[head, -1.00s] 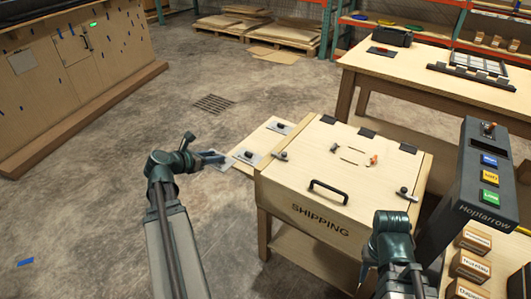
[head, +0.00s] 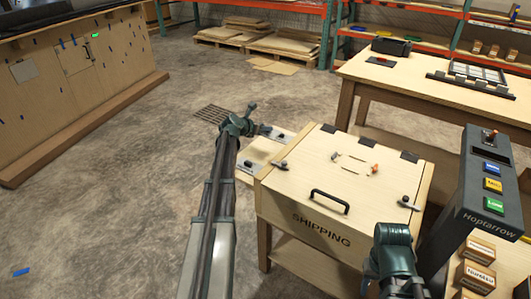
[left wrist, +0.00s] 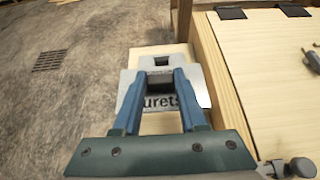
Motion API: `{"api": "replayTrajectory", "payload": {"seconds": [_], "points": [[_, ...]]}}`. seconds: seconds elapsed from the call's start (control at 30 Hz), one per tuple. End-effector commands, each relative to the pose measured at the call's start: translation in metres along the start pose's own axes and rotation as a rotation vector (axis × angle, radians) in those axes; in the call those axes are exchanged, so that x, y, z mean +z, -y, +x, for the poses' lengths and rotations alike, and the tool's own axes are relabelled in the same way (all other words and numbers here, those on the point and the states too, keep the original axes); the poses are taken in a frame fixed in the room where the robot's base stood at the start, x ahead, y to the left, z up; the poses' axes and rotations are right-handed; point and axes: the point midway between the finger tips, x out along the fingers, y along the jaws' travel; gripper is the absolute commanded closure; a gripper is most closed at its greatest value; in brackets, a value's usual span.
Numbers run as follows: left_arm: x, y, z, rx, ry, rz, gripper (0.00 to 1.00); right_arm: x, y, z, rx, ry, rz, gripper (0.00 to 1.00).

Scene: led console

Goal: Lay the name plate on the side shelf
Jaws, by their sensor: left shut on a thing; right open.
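The name plate (left wrist: 196,86) is a grey plate with dark lettering, of which "urets" shows between my fingers. My left gripper (left wrist: 164,80) is shut on it and holds it over the side shelf; I cannot tell whether plate and shelf touch. In the head view my left gripper (head: 264,129) is at the shelf's far part, and my arm hides much of this. The side shelf (head: 258,151) is a pale wooden board left of the SHIPPING box; it also shows in the left wrist view (left wrist: 158,49). My right gripper (head: 368,275) is low in front of the box, its fingers mostly hidden.
The SHIPPING box (head: 325,165) with a black handle stands right of the shelf. Right of it is the dark Hoptarrow console (head: 488,185) with coloured buttons. Small wooden blocks (head: 480,249) lie below it. A worktable (head: 425,80) stands behind. The floor left of the shelf is clear.

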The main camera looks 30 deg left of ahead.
Motion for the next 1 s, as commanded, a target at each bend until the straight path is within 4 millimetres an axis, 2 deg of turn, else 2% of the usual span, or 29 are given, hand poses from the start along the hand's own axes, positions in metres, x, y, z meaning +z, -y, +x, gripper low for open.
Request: {"api": "replayTrajectory", "payload": {"seconds": [0.23, 0.57, 0.83, 1.0], "points": [[-0.012, 0.0, 0.006, 0.0, 0.0, 0.0, 1.0, -0.001, 0.001, 0.013, 0.0, 0.0, 0.0, 0.54], [-0.054, 0.0, 0.029, -0.001, 0.0, 0.0, 1.0, -0.004, 0.005, 0.061, 0.002, 0.0, -0.001, 0.54], [-0.058, 0.0, 0.031, -0.001, 0.0, 0.0, 1.0, -0.004, 0.005, 0.065, 0.004, 0.0, -0.001, 0.54], [-0.073, 0.0, 0.039, -0.001, 0.0, 0.0, 1.0, -0.005, 0.006, 0.082, 0.007, 0.0, -0.002, 0.54]]}}
